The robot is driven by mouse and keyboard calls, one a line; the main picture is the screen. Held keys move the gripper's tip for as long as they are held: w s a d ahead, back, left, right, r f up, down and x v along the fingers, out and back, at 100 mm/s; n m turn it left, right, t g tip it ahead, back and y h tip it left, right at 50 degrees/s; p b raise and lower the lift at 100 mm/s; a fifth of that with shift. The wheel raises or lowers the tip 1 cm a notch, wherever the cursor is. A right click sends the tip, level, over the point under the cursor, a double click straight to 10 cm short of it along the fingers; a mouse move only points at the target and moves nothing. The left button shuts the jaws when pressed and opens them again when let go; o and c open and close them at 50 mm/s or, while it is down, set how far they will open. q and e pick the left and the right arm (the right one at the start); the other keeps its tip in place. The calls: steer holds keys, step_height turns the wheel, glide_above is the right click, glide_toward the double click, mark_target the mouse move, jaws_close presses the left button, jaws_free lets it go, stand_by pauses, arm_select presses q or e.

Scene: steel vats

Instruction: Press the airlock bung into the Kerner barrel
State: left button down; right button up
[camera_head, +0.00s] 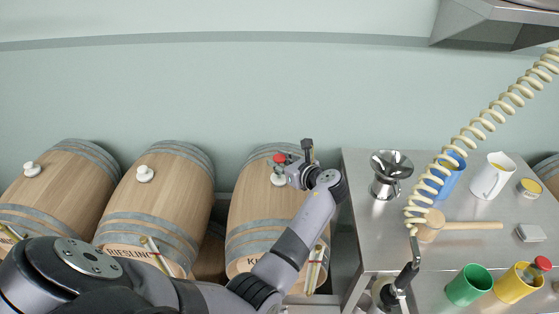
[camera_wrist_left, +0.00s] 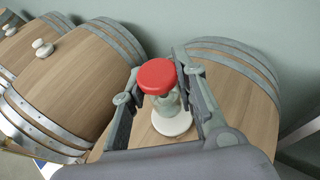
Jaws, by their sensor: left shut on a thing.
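The Kerner barrel (camera_head: 262,205) is the third wooden barrel from the left in the head view. The airlock bung has a red cap (camera_wrist_left: 156,76), a clear body and a white base (camera_wrist_left: 172,124). It stands roughly upright at the barrel's top, and its red cap also shows in the head view (camera_head: 280,158). My left gripper (camera_head: 286,172) is shut on the airlock bung, a finger on each side. The white base appears at the barrel's surface; how deep it sits I cannot tell.
Two barrels to the left, one marked Riesling (camera_head: 128,253), carry white bungs (camera_head: 145,174). A steel table (camera_head: 365,240) on the right holds a funnel (camera_head: 391,165), a mallet (camera_head: 430,226), jugs and cups. A coiled hose (camera_head: 470,132) hangs over it.

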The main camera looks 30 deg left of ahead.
arm_select(q)
steer(key=shift+s+f, duration=0.1)
steer(key=shift+f, duration=0.3)
steer(key=c, duration=1.2)
jaws_free()
steer(key=shift+r, duration=0.15)
step_height(320, 180, up, 10)
steer(key=shift+f, duration=0.1)
